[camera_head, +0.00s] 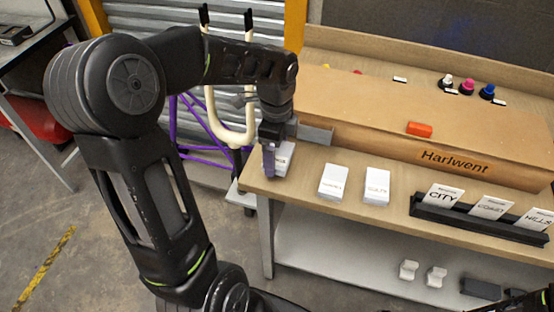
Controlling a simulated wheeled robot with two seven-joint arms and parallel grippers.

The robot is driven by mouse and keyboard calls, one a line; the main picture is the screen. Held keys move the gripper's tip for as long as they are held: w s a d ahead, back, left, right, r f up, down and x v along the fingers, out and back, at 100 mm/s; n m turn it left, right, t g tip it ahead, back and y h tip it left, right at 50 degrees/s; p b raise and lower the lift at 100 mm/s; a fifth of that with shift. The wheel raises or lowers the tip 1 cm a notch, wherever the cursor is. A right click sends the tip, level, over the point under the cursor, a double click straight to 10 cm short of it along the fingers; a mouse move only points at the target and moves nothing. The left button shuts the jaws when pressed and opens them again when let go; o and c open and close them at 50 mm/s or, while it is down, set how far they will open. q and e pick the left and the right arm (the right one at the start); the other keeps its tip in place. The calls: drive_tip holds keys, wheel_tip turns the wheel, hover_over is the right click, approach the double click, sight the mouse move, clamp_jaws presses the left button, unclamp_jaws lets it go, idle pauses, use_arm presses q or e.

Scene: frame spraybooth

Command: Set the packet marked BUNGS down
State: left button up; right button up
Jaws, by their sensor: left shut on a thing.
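My left gripper (270,160) points down at the left end of the wooden bench, shut on a white packet (284,158). The gripper hides part of this packet and its marking cannot be read, so I cannot confirm that it is the BUNGS one. I cannot tell whether the packet touches the bench top or is just above it. Two more white packets, one at the left (333,182) and one at the right (377,186), lie on the bench to its right; their print is too small to read surely. My right gripper is not in view.
The bench top (310,167) is bare between the held packet and the other two. A black rack (478,218) holds cards, including CITY and HILLS. A raised wooden shelf marked Harlwent (455,162) runs behind, with an orange block (419,129) on it.

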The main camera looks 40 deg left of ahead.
sight(277, 161)
use_arm(q)
drive_tip(key=shift+f, duration=1.85)
drive_tip(key=o, duration=1.2)
drive_tip(key=shift+f, duration=0.15)
wheel_tip(277, 161, up, 12)
drive_tip(key=shift+r, duration=0.2)
